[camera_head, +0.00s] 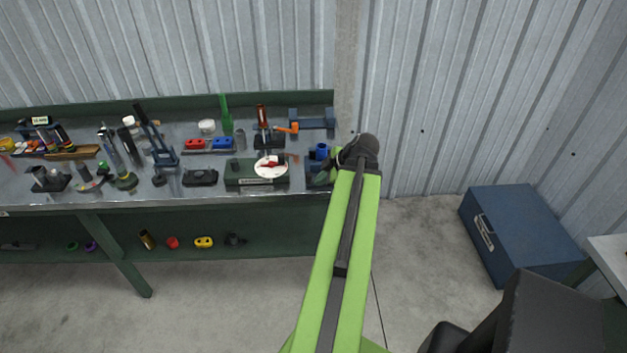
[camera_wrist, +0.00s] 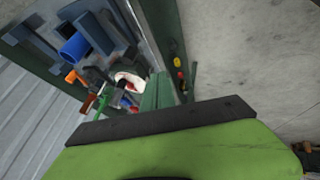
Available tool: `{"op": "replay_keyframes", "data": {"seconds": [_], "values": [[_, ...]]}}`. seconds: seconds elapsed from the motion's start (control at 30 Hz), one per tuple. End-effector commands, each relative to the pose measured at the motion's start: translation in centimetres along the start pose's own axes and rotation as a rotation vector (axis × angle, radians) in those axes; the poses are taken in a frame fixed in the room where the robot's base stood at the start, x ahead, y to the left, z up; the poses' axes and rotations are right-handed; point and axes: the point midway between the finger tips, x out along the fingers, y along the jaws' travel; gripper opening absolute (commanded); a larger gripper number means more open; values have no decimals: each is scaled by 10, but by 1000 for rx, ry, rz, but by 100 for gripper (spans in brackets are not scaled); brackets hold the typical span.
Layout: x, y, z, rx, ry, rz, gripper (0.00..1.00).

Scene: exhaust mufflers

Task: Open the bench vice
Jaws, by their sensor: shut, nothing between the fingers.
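A blue chest (camera_head: 520,225) stands at right. Floor between is clear.

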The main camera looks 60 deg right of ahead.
Motion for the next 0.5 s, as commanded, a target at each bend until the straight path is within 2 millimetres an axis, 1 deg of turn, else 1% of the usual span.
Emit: {"op": "replay_keyframes", "data": {"seconds": [0.03, 0.1, 0.2, 0.27, 0.37, 0.47, 0.5], "values": [[-8, 3, 14, -12, -1, 22, 0], [-14, 5, 23, -31, -3, 39, 0], [-16, 6, 26, -40, -3, 45, 0], [-13, 5, 26, -41, -3, 44, 0], [-2, 5, 27, -42, -3, 43, 0], [18, 4, 28, -43, -3, 42, 0], [28, 4, 29, -43, -2, 41, 0]]}}
